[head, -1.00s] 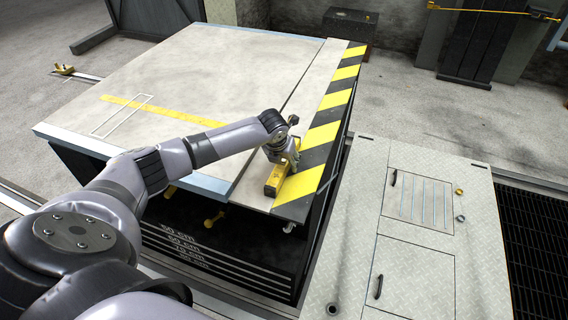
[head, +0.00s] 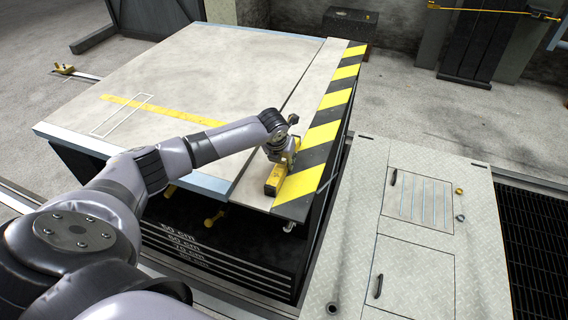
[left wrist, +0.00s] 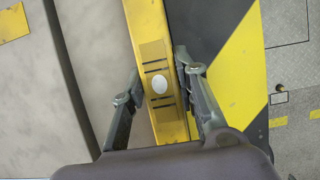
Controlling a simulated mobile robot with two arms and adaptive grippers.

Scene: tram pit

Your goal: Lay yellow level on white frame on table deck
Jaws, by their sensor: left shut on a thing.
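The yellow level (head: 275,181) is a long yellow bar at the near right corner of the table deck (head: 215,62), beside the black-and-yellow striped edge. My left gripper (head: 282,152) is shut on it from above and hides part of it. In the left wrist view the level (left wrist: 148,28) runs between the two fingers (left wrist: 160,83), with a pale oval on its top. I cannot tell whether it touches the deck. The white frame (head: 107,131) is a thin rectangular outline on the left part of the deck. My right gripper is not in view.
A flat yellow strip (head: 180,114) runs along the deck and crosses the white frame. A dark seam and the striped edge (head: 323,132) lie at the right. The deck's far part is clear. Metal floor panels (head: 415,265) lie right of the table.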

